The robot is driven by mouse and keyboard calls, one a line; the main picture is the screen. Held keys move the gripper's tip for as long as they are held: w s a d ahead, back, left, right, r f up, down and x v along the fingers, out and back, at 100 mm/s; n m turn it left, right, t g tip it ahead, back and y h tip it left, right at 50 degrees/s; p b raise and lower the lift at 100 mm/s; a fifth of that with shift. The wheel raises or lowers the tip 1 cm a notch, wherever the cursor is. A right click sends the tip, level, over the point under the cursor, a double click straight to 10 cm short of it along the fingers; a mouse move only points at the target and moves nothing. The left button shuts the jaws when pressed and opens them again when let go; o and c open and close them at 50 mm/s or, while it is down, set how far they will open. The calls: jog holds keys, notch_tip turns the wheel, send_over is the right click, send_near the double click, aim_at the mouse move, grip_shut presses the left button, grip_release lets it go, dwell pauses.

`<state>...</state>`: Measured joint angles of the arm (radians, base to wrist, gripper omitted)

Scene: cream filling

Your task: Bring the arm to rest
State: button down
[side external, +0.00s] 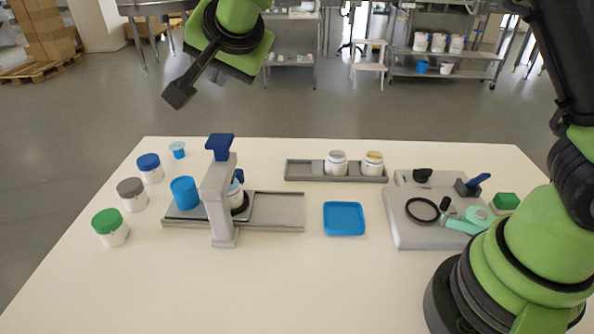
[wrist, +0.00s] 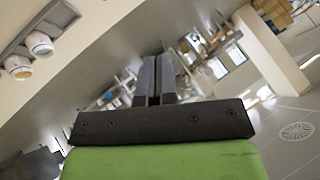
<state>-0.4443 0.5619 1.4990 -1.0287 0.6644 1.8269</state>
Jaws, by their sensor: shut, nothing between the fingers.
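My gripper (side external: 180,92) is up in the air at the upper left of the side external view, well above and behind the table's far edge. Its fingers are shut with nothing between them. In the wrist view, the two dark fingers (wrist: 158,80) lie close together and point out over the room. My arm's green and black base stands at the table's right front. The gripper touches nothing.
The cream table (side external: 290,285) holds a grey press (side external: 217,195), blue cup (side external: 185,193), blue tray (side external: 344,219), grey rack (side external: 307,171) with two jars, grey fixture (side external: 412,232), and several lidded jars at left. The air around the gripper is clear.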

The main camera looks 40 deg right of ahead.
jog(key=s+d+r+n+g, duration=0.1)
jog(key=s+d+r, duration=0.2)
jog(key=s+d, duration=0.25)
jog(key=s+d+r+n, duration=0.1)
jog(key=s+d+r, duration=0.3)
jog(key=s, duration=0.2)
jog(key=s+f+n+y, duration=0.2)
jog(key=s+n+y, duration=0.1)
jog(key=s, duration=1.4)
jog(key=shift+d+f+n+g+y, duration=0.15)
jog(key=shift+d+n+g+y, duration=0.15)
jog(key=shift+n, duration=0.6)
